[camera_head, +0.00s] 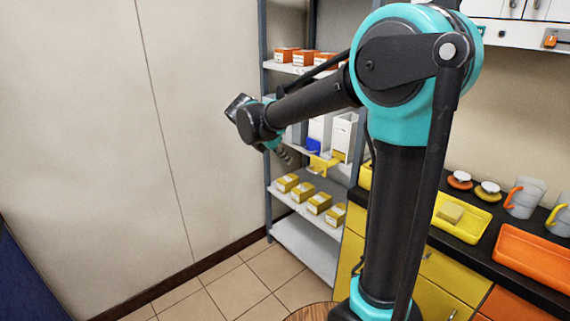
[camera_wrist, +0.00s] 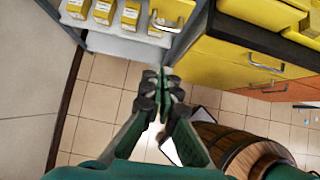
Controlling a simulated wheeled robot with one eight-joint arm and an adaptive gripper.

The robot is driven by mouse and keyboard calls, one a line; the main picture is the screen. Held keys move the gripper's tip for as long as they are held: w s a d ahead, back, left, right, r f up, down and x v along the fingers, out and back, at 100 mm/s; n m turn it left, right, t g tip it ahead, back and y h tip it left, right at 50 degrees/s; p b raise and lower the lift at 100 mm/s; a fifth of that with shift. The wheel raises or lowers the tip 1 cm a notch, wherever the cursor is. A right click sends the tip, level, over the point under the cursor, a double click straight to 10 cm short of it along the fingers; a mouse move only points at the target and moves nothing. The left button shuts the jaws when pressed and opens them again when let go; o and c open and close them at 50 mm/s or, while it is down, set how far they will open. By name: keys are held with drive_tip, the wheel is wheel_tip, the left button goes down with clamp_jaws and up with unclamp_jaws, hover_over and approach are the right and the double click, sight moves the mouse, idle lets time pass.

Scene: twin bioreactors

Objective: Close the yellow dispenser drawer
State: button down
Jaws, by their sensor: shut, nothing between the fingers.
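The yellow dispenser drawer (camera_head: 322,166) juts out below a white dispenser on the middle shelf of the rack, so it looks open. In the wrist view a yellow tray-like part with a pale handle (camera_wrist: 178,12), probably this drawer, shows at the top edge, partly cut off. My gripper (camera_head: 286,156) is left of the drawer in the head view, in front of the rack. In the wrist view my gripper (camera_wrist: 163,76) is shut and empty, its fingertips over the floor and apart from the drawer.
A blue-fronted dispenser (camera_head: 316,134) stands beside the yellow one. Small yellow boxes (camera_head: 319,203) line the shelf below, and orange boxes (camera_head: 287,54) the shelf above. Yellow cabinets (camera_wrist: 235,62) stand right of the rack. A wooden barrel-like object (camera_wrist: 232,145) is at lower right. The tiled floor (camera_head: 243,291) is clear.

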drive_tip(key=w+d+r+x, duration=0.1)
drive_tip(key=x, duration=1.1)
drive_tip(key=shift+d, duration=0.5)
drive_tip(key=shift+w, duration=0.15)
